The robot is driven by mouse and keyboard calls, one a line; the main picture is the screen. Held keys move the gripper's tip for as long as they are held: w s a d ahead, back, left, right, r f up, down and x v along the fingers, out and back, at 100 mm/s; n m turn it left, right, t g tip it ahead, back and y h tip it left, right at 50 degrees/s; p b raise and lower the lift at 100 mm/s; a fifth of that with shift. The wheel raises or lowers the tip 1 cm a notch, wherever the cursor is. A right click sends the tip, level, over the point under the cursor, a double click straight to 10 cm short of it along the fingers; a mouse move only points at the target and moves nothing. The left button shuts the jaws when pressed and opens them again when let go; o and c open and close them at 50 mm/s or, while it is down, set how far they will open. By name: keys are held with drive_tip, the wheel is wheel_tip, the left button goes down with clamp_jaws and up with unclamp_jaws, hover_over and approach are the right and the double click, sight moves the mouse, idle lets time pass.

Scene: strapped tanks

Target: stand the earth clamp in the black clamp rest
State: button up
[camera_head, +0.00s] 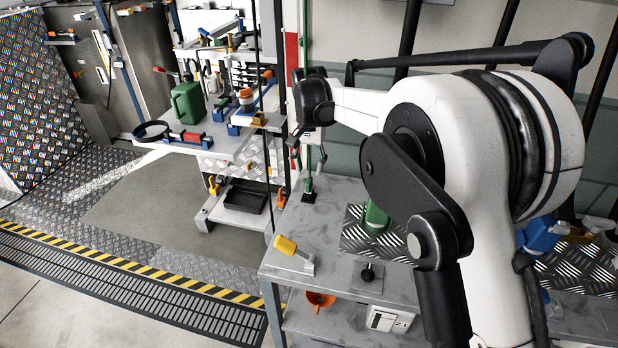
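I cannot pick out the earth clamp for certain. A yellow-handled piece with a pale grey foot (290,250) lies on the front left of the near bench. The black clamp rest is also not certain. A small black block (309,197) sits at the bench's back left, at the foot of a thin green upright, and a black knob (368,272) stands on a grey plate near the front. My arm reaches left over the bench.
The near bench (330,195) has a ridged metal plate and a green object (376,217) partly behind my arm. A shelf below holds an orange funnel (320,300) and a white box (390,319). Left, another bench holds a green can (188,103). Open floor lies between.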

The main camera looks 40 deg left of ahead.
sight(309, 180)
drive_tip(key=shift+r, duration=2.8)
